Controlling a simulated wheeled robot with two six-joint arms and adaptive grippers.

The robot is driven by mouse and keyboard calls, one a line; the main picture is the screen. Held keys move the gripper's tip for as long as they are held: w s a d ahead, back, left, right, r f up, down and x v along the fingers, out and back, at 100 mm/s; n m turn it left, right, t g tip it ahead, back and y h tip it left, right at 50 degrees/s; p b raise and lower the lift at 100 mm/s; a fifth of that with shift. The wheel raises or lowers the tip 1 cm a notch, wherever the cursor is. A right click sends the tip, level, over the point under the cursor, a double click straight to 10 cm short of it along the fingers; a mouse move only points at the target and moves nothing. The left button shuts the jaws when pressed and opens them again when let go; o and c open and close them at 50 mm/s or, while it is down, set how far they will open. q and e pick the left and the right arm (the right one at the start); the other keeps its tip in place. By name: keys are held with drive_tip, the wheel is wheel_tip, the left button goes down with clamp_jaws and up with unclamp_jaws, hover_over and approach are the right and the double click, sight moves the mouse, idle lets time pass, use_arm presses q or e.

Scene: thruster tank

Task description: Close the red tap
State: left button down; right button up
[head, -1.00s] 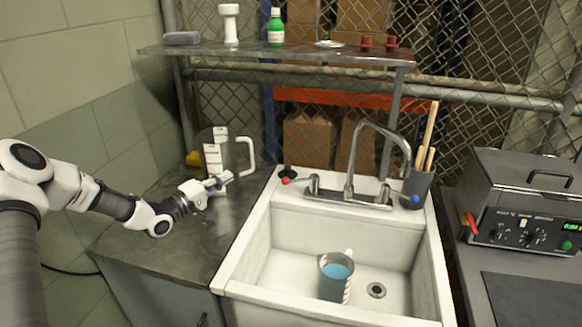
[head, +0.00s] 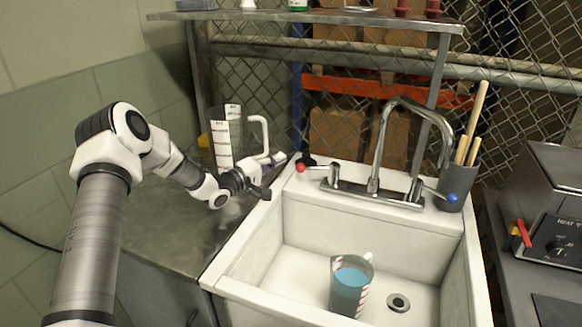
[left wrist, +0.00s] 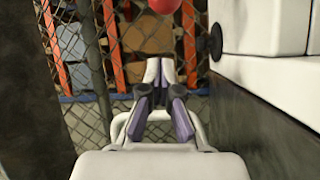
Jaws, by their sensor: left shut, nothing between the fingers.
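The red tap (head: 301,168) is the red-tipped handle at the left end of the chrome faucet (head: 373,186) on the sink's back ledge. Its red knob also shows at the top of the left wrist view (left wrist: 164,5), large and close. My left gripper (head: 276,160) is shut and empty, just left of the red knob and apart from it; its fingers also show in the left wrist view (left wrist: 160,72). The blue-tipped handle (head: 452,197) is at the faucet's right end. My right gripper is not in view.
A clear measuring jug (head: 228,132) with a white handle stands behind my left gripper on the dark counter. The white sink (head: 300,240) holds a cup of blue liquid (head: 350,285). A grey holder (head: 455,180) with wooden sticks stands right of the faucet.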

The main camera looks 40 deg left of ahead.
sight(318, 168)
use_arm(q)
drive_tip(key=x, duration=0.3)
drive_tip(key=shift+d, duration=0.35)
drive_tip(key=shift+s+d+f+p, duration=0.3)
drive_tip(key=shift+s+d+p, duration=0.2)
drive_tip(key=shift+s+d, duration=0.6)
drive_tip(key=shift+d, duration=0.25)
drive_tip(key=shift+w+f, duration=0.15)
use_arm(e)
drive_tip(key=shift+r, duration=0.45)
